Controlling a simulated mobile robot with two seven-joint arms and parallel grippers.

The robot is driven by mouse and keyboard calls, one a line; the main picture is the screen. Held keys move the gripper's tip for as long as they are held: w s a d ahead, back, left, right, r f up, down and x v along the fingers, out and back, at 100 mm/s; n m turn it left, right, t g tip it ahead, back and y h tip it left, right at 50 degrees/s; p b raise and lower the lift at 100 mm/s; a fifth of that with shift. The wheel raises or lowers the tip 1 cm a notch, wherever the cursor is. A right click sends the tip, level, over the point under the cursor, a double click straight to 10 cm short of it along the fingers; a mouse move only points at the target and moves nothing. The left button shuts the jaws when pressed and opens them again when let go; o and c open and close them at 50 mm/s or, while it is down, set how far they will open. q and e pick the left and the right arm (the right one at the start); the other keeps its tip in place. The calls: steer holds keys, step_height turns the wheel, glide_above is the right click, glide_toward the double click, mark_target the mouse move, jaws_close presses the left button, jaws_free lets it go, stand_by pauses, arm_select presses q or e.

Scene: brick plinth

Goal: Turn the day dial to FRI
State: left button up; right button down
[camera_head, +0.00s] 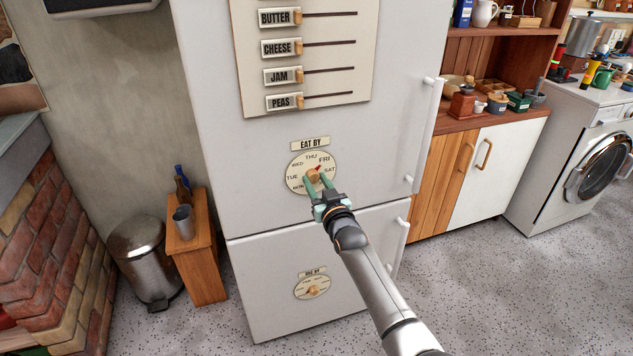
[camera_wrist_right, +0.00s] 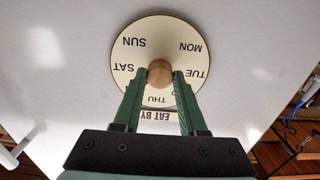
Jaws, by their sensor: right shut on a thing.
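The day dial (camera_head: 297,183) is a round cream plate under an EAT BY label on the white fridge door, lettered with the days. Its wooden knob (camera_head: 312,176) has a red pointer aimed to the upper right, roughly toward FRI. My right gripper (camera_head: 316,180) is shut on the knob, with one green finger on each side. In the right wrist view the dial (camera_wrist_right: 140,32) appears upside down, and the round knob (camera_wrist_right: 160,73) sits between the fingertips (camera_wrist_right: 161,79). The pointer and FRI are hidden there. My left gripper is not in view.
A second, smaller dial (camera_head: 300,293) is on the lower fridge door. A board (camera_head: 250,75) with food labels and slots hangs above.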

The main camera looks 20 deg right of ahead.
stand_by(0.4)
steer(key=shift+c, duration=2.3)
jaws_free()
steer(key=shift+s, duration=0.1)
steer(key=shift+s+p, duration=0.3)
steer(key=shift+s, duration=0.3)
steer(key=s+p, duration=0.2)
steer(key=s, duration=0.9)
steer(key=shift+d, duration=0.2)
steer(key=shift+s, duration=0.15)
